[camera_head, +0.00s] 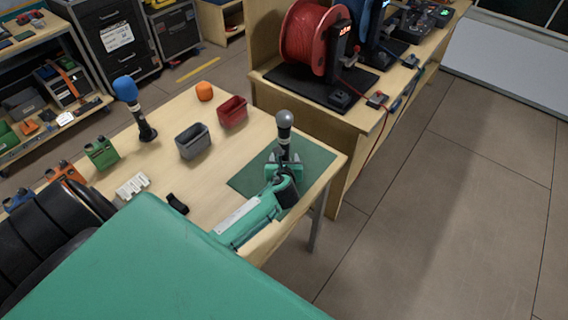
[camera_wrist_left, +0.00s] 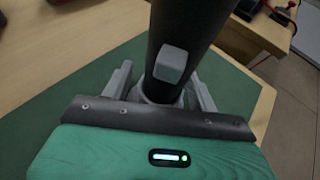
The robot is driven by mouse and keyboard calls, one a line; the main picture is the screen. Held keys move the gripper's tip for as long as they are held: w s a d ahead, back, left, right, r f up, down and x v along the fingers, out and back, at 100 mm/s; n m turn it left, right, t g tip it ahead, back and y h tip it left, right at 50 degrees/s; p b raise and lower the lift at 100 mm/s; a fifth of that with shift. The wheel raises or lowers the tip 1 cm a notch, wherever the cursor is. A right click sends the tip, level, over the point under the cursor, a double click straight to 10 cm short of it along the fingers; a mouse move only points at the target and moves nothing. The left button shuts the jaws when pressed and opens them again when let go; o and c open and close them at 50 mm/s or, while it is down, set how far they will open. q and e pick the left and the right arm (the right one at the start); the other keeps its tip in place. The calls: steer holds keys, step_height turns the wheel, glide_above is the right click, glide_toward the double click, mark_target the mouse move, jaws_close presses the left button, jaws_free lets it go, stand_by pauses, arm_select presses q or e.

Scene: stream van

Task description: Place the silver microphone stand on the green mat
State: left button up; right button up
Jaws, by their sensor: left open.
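The silver microphone stand (camera_head: 284,128), with a grey ball head and a dark shaft, stands about upright over the green mat (camera_head: 316,159) at the table's right corner. Its base is hidden behind my gripper in the head view. In the left wrist view, its dark shaft (camera_wrist_left: 186,35) with a grey switch rises between my fingers, with the mat (camera_wrist_left: 60,95) around and below. My left gripper (camera_head: 284,166) is open around the lower part of the stand, one finger on each side, also seen in the left wrist view (camera_wrist_left: 160,82). My right gripper is out of view.
A blue-topped microphone (camera_head: 126,90) stands at the table's far left. A grey bin (camera_head: 193,143), a red bin (camera_head: 232,112) and an orange ball (camera_head: 204,91) lie beyond the mat. A bench with a red cable reel (camera_head: 306,38) stands close behind.

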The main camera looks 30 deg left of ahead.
arm_select(q)
steer(key=v, duration=1)
steer(key=shift+s+d+b, duration=0.1)
steer(key=shift+s+b, duration=0.1)
steer(key=shift+b, duration=0.15)
steer(key=shift+s+d+r, duration=0.3)
steer(key=shift+s, duration=0.2)
